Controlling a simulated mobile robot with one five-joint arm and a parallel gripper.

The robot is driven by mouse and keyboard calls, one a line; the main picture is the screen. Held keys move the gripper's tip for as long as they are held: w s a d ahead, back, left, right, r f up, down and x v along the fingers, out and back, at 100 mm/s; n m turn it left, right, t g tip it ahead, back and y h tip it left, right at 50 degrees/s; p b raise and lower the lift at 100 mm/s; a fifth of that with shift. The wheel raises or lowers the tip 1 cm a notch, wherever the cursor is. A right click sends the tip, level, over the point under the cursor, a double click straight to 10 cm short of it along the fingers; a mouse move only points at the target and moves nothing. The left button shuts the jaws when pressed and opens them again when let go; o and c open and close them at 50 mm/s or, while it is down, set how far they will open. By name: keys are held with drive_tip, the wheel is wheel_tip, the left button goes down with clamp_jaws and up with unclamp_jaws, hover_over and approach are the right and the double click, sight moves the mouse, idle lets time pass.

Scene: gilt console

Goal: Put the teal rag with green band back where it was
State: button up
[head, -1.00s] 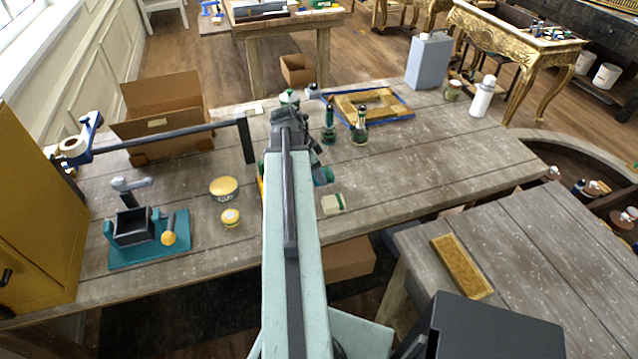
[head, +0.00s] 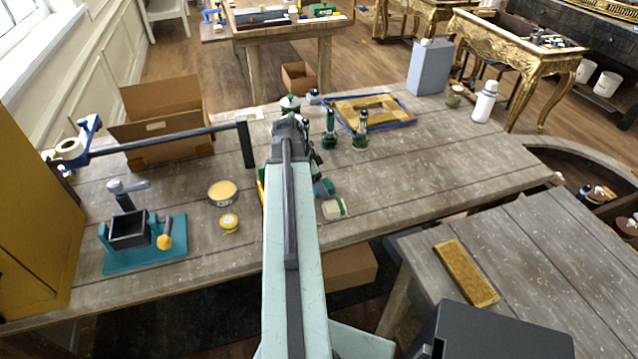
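A small teal patch (head: 324,187) shows at the right edge of my arm, on or just above the wooden workbench (head: 420,160). It may be the teal rag; most of it is hidden by my arm, and I cannot make out a green band. My gripper (head: 306,150) is at the far end of my pale green arm, over the middle of the bench. The wrist and arm cover its fingers. I cannot tell whether it is open or shut, or whether it touches the teal patch.
A cream block with a green edge (head: 334,208) lies right of my arm. Two dark green bottles (head: 345,132) stand beyond it, before a blue-edged frame (head: 375,110). Left are a yellow-lidded tin (head: 222,192), a small yellow jar (head: 229,223) and a teal-based device (head: 145,240).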

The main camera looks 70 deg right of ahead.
drive_tip(key=p+v, duration=1.1)
drive_tip(key=v, duration=0.1)
